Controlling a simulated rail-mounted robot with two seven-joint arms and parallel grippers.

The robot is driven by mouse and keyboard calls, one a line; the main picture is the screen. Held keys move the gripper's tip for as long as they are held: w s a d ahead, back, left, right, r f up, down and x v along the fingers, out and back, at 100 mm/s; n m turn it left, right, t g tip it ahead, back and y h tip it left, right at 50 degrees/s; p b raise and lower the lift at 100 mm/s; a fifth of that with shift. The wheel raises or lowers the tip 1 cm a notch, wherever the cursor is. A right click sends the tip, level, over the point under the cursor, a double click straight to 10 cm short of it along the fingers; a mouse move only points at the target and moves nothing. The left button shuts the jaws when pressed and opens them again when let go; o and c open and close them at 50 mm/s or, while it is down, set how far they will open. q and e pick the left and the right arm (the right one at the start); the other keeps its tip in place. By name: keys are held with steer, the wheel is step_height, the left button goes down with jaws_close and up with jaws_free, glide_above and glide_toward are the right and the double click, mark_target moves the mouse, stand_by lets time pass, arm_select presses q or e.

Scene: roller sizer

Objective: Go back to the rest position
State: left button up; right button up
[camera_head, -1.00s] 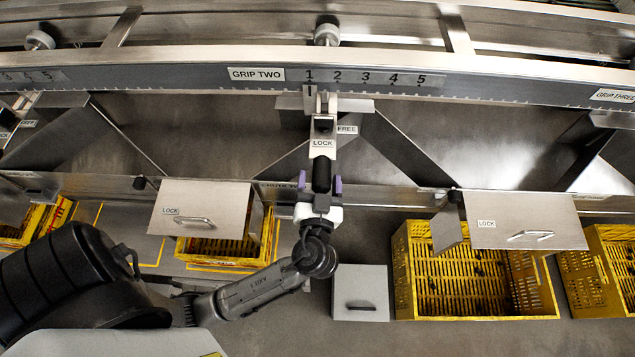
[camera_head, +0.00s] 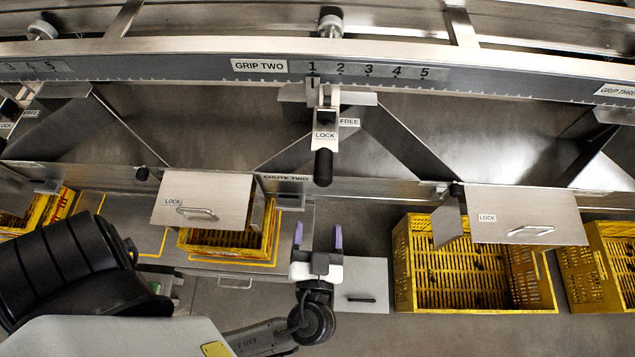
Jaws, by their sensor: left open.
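My left gripper (camera_head: 318,238) is open, with two purple-tipped fingers pointing up in the picture and nothing between them. It is below and apart from the black handle (camera_head: 323,167) of the grip two lever. That lever hangs from the scale rail (camera_head: 455,78), with its pointer at 1. The lever carries a LOCK label, and a FREE label is beside it. My left arm comes in from the lower left. My right gripper is not in view.
A flap with a handle (camera_head: 205,197) is above a yellow crate (camera_head: 230,246) at left. Another flap (camera_head: 530,213) is above a larger yellow crate (camera_head: 470,285) at right. A grey box (camera_head: 362,280) is just right of my gripper. Bare floor shows at the bottom right.

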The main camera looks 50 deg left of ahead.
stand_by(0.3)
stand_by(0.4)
arm_select(q)
steer(key=s+d+f+m+g+h+p, duration=0.15)
steer(key=s+f+m+g+h, duration=0.25)
steer(key=f+m+g+h, duration=0.6)
steer(key=s+a+r+n+h+p, duration=0.2)
steer(key=s+a+r+h+p, duration=0.1)
steer(key=a+r+p, duration=0.5)
step_height(320, 180, up, 35)
steer(key=p, duration=3.6)
steer(key=shift+s+t+p, duration=0.3)
steer(key=shift+p, duration=0.05)
